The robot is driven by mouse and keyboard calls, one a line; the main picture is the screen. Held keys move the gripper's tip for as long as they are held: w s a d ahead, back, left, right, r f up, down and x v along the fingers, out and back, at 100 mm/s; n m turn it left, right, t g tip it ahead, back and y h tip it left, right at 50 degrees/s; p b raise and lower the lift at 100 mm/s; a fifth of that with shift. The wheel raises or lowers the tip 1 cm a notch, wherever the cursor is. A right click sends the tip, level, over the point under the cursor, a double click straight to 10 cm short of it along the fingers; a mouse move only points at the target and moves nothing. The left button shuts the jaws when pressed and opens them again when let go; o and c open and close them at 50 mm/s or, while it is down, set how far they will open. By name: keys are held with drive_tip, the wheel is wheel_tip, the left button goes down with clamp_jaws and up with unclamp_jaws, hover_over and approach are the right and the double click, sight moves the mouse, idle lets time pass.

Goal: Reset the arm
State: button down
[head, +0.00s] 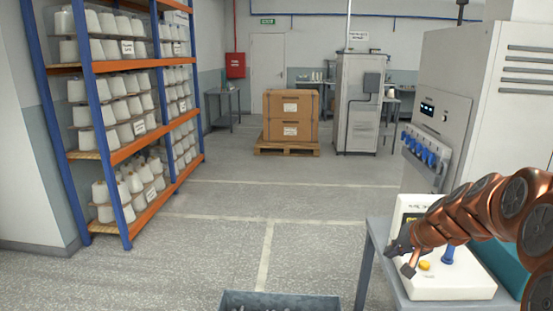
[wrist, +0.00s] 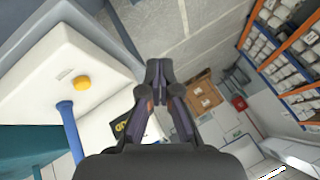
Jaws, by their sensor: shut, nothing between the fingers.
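My gripper (head: 402,260) is at the end of my copper-coloured arm, at the right of the head view. It is in front of and above a white box-like device (head: 455,290) with a yellow button (head: 424,265) and a blue post (head: 447,254). In the wrist view my gripper (wrist: 158,70) has its dark fingertips together with nothing between them. The yellow button (wrist: 81,83) and blue post (wrist: 70,130) show to the left of the fingers there. My arm hides part of the device in the head view.
The device stands on a grey table (head: 378,265). A large grey machine (head: 435,110) stands behind it. A grey bin (head: 280,302) is at the bottom edge. Shelves of white bobbins (head: 125,110) line the left. Boxes on a pallet (head: 290,117) stand far back. The middle floor is clear.

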drive_tip(key=s+a+r+n+g+p, duration=0.1)
drive_tip(key=s+a+n+g, duration=0.1)
drive_tip(key=s+a, duration=0.65)
drive_tip(key=s+a+n+g, duration=0.25)
drive_tip(key=s+a, duration=0.25)
drive_tip(key=s, duration=0.6)
drive_tip(key=s+f+n+g+h+p, duration=0.1)
drive_tip(key=s+g, duration=0.3)
drive_tip(key=s, duration=1.7)
drive_tip(key=shift+d+h, duration=0.35)
drive_tip(key=shift+h, duration=0.45)
